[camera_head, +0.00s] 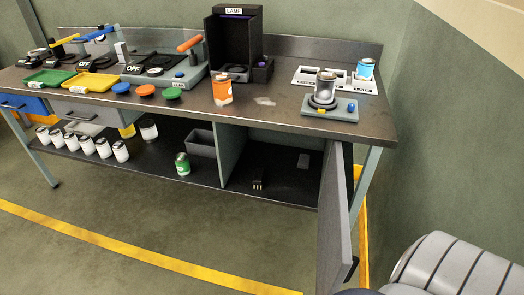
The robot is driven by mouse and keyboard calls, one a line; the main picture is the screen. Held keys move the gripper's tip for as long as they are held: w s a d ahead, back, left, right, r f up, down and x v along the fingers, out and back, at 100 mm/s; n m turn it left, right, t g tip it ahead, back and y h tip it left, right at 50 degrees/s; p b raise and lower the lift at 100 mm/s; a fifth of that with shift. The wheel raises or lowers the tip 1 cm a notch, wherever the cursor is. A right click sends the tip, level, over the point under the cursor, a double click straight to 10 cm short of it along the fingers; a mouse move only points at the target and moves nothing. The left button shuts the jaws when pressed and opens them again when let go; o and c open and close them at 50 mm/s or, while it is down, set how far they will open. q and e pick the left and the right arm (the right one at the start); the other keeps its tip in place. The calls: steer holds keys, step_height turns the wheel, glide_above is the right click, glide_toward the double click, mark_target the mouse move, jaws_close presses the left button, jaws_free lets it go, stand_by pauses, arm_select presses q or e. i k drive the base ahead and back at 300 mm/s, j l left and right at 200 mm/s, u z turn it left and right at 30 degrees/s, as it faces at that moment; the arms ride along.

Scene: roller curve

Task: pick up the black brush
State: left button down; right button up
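A small black object with pale tips (258,181), which looks like the black brush, lies on the floor of the open cabinet at the lower right of the workbench. It is small and dark in this view, so its exact shape is hard to tell. Neither of my grippers shows in this view. A grey ribbed part of my own body fills the lower right corner.
The cabinet door (336,215) stands open, jutting toward me on the right. A small grey block (304,161) lies deeper in the cabinet. Left are a grey bin (201,143), a green can (182,164) and several white cans. The workbench top (300,118) holds many items.

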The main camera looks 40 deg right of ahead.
mark_target(260, 175)
steer(key=i+z, duration=0.1)
steer(key=z, duration=0.25)
steer(key=i+z, duration=0.1)
steer(key=z, duration=0.65)
steer(key=i, duration=0.05)
